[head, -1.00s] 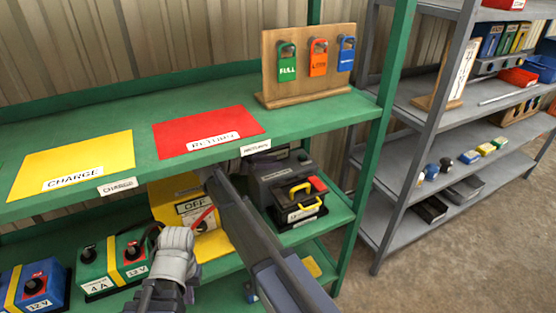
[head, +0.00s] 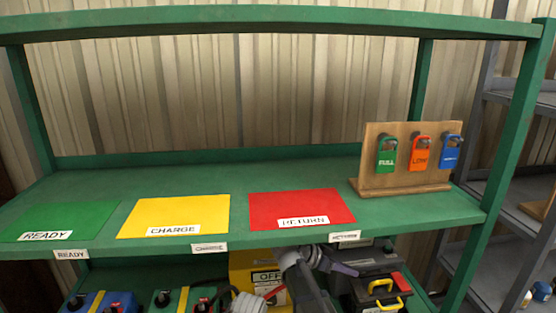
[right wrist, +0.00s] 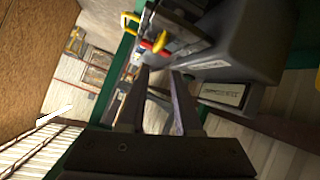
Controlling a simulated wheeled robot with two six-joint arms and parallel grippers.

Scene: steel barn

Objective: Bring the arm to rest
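My right arm reaches up from the bottom of the head view to the front of the lower shelf. My right gripper (head: 345,268) is just below the upper shelf's front edge, beside a dark grey case-like unit (head: 372,262). In the right wrist view its two fingers (right wrist: 164,78) are parted, with nothing held between them. The grey unit is close beyond the fingers there. My left gripper cannot be made out in the head view; a pale grey arm part (head: 248,304) shows at the bottom edge.
The green upper shelf (head: 320,182) carries green (head: 62,219), yellow (head: 172,214) and red (head: 300,205) mats. A wooden board (head: 405,183) with three tags stands at its right. Below are a yellow box (head: 243,264), blue (head: 95,302) and green batteries, and a yellow-handled pack (head: 383,292).

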